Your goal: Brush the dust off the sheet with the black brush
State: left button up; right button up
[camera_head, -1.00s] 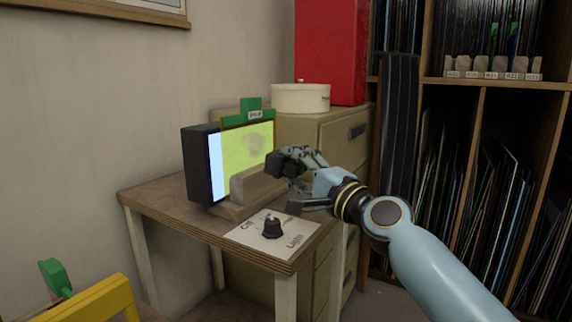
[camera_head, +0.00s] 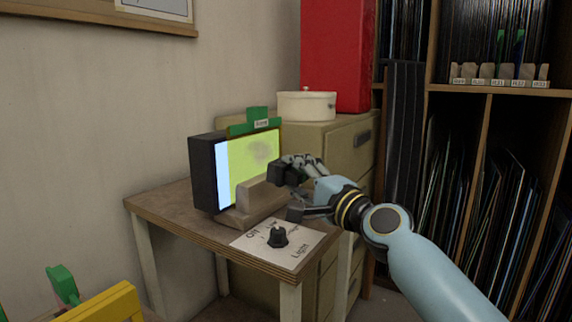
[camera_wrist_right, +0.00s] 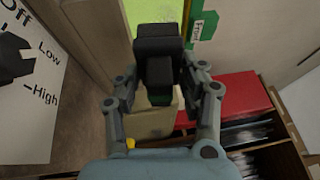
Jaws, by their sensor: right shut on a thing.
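The yellow-green sheet (camera_head: 240,160) stands upright on the lit face of a dark light box (camera_head: 203,175), with a green clip (camera_head: 257,117) on its top. A grey dust smudge (camera_head: 263,151) shows on its upper right part. My right gripper (camera_head: 285,188) is at the sheet's lower right, shut on the black brush (camera_head: 275,174). In the right wrist view, the brush (camera_wrist_right: 158,47) sits between the fingers, with part of the sheet (camera_wrist_right: 155,10) behind it. I cannot tell whether the brush touches the sheet. My left gripper is not in view.
A wooden block (camera_head: 255,195) stands before the sheet's lower part. A light knob (camera_head: 277,237) on a white panel sits at the table's (camera_head: 165,212) front. A cabinet (camera_head: 340,140) with a white pot (camera_head: 307,104) stands behind. Shelves (camera_head: 500,88) fill the right.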

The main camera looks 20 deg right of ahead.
aim_at(278, 165)
jog(key=shift+g, duration=0.4)
jog(key=w+a+p, duration=0.1)
jog(key=w+a+r+p, duration=0.1)
jog(key=w+p, duration=0.1)
jog(key=shift+w+a+r, duration=0.15)
jog(key=shift+a+r, duration=0.05)
jog(key=shift+a, duration=0.15)
jog(key=shift+w+a+f+n+g+p, duration=0.15)
jog(key=shift+w+a+n+g+p, duration=0.15)
jog(key=shift+w+a+p, duration=0.45)
jog(key=shift+d, duration=0.1)
jog(key=shift+w+a, duration=0.6)
jog(key=shift+w, duration=0.25)
jog(key=shift+d, duration=0.1)
